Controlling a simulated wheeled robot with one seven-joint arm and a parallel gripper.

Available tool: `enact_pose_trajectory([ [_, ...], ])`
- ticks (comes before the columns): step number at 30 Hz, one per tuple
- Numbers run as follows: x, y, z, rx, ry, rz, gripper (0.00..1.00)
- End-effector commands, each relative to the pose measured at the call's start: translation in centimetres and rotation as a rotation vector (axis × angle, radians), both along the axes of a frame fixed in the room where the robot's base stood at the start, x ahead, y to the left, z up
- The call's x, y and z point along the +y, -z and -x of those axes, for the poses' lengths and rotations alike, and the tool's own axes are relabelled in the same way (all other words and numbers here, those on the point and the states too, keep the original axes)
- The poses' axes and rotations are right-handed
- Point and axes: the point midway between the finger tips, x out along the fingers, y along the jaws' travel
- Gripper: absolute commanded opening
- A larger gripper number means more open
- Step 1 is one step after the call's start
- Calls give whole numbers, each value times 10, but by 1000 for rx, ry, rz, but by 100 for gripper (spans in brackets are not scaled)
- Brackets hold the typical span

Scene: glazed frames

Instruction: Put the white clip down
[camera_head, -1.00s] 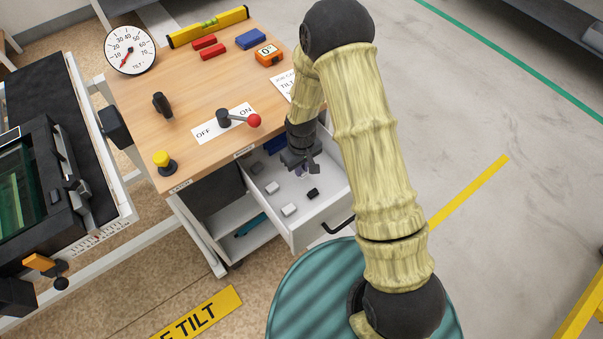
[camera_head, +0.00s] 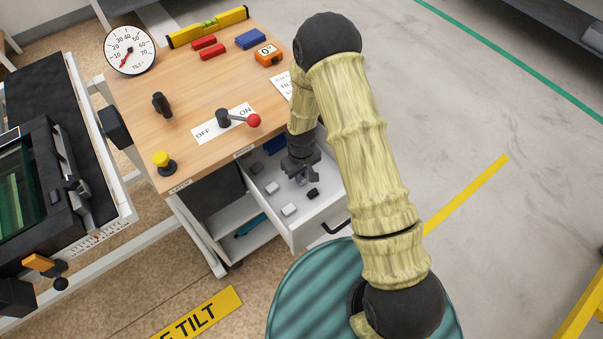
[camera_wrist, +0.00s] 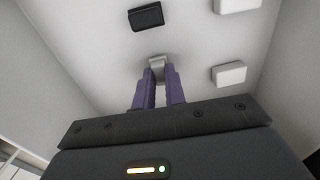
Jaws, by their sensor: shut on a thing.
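My gripper (camera_wrist: 157,72) is shut on a small pale clip, the white clip (camera_wrist: 156,61), which shows between and just past the purple fingertips in the wrist view. In the head view my gripper (camera_head: 300,179) points down inside the open white drawer (camera_head: 331,209); the clip it holds cannot be made out there. The wrist view looks at the drawer floor beyond the fingertips. I cannot tell whether the held clip touches the floor.
A black clip (camera_head: 312,193) and a white block (camera_head: 289,209) lie near my gripper. Drawer walls surround the gripper. A lever with a red knob (camera_head: 253,120) stands on the bench above.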

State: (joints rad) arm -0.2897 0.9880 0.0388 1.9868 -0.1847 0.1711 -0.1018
Motion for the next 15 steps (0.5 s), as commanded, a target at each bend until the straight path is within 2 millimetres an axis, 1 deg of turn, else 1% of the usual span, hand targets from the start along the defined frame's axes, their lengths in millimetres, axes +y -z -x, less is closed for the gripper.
enact_pose_trajectory([
  [1, 0, 2, 0, 0, 0, 0, 14],
  [4, 0, 1, 0, 0, 0, 0, 34],
  [12, 0, 0, 0, 0, 1, 0, 34],
  [15, 0, -3, 0, 0, 1, 0, 34],
])
